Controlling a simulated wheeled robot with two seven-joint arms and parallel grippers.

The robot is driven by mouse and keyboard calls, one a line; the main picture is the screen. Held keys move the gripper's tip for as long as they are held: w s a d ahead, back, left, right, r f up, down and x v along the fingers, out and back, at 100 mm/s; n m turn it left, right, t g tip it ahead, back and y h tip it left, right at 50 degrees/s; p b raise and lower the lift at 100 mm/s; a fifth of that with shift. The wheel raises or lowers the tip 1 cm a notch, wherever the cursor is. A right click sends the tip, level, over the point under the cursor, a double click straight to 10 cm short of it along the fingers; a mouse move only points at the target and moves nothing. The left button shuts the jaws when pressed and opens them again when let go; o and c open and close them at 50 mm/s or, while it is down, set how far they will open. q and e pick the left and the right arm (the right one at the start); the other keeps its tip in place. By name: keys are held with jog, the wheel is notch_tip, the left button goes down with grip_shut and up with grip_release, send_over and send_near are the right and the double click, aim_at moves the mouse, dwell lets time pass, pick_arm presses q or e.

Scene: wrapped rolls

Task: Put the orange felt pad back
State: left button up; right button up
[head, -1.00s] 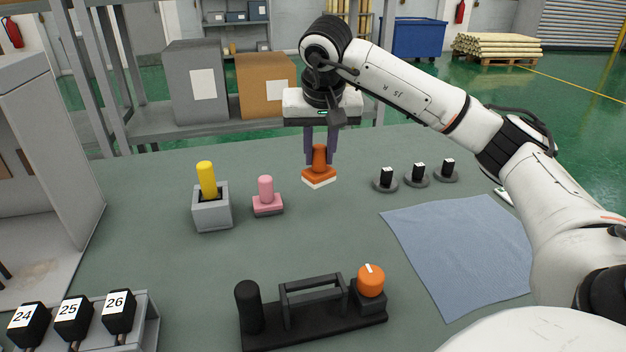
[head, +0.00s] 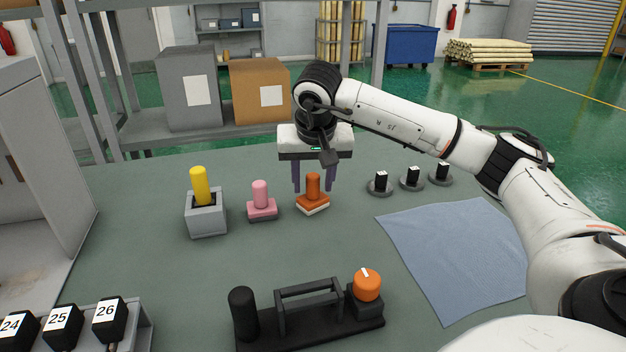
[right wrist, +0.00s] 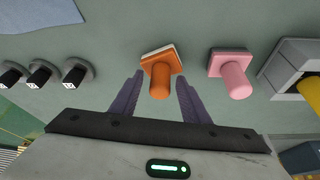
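The orange felt pad (head: 312,203), an orange block with an upright knob and a pale underside, stands upright on the table, just right of a pink pad (head: 262,208). My right gripper (head: 312,186) is above it with its fingers apart, one on each side of the knob, with gaps showing. In the right wrist view the orange pad (right wrist: 160,72) shows between and beyond the open fingers (right wrist: 158,100), and the pink pad (right wrist: 231,75) stands beside it. My left gripper is out of view.
A yellow-handled piece stands in a grey holder (head: 206,222) at left. Several small dark knobs (head: 411,180) and a blue cloth (head: 455,250) lie to the right. A black rack with an orange knob (head: 367,285) is in front. Numbered black blocks (head: 63,327) sit front left.

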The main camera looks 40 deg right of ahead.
jog(key=shift+r, duration=0.3)
jog(key=p+v, duration=0.1)
jog(key=v, duration=1)
jog(key=shift+r, duration=0.35)
jog(key=shift+a, duration=0.1)
